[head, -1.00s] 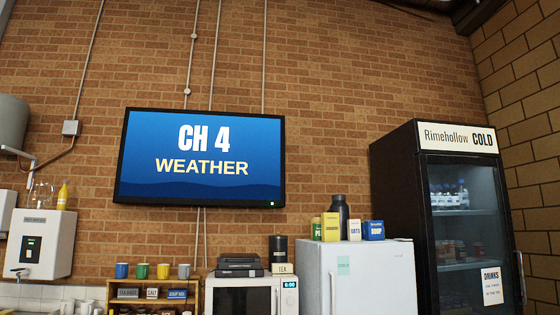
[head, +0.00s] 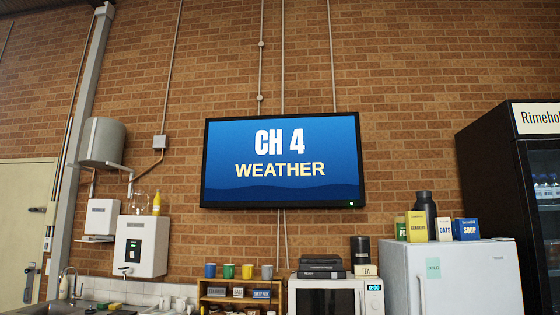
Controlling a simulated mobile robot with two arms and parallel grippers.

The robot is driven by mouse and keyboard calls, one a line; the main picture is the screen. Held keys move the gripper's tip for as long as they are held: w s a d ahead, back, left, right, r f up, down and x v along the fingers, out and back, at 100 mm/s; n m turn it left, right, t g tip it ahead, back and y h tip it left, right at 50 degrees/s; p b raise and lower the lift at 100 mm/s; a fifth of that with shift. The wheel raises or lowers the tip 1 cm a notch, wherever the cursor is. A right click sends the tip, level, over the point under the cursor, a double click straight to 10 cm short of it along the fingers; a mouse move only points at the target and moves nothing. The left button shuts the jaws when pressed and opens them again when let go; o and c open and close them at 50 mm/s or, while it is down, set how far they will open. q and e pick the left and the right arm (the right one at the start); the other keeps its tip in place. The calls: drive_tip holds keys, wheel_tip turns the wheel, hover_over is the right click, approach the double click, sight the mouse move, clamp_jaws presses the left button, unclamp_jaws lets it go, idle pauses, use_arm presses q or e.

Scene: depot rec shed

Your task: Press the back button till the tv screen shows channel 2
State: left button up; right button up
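The tv screen (head: 283,190) hangs on the brick wall in the middle of the head view. It is on and reads "CH 4 WEATHER" in white and yellow on blue. A small green light shows at its lower right corner. I cannot make out a back button or a remote in this view. Neither of my grippers shows.
Below the screen stand a white microwave (head: 322,298), a wooden shelf (head: 201,297) with several mugs, and a white fridge (head: 458,280) with boxes on top. A black drinks cooler (head: 490,185) is at right. A sink (head: 75,308), a water heater (head: 141,247) and a door (head: 22,220) are at left.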

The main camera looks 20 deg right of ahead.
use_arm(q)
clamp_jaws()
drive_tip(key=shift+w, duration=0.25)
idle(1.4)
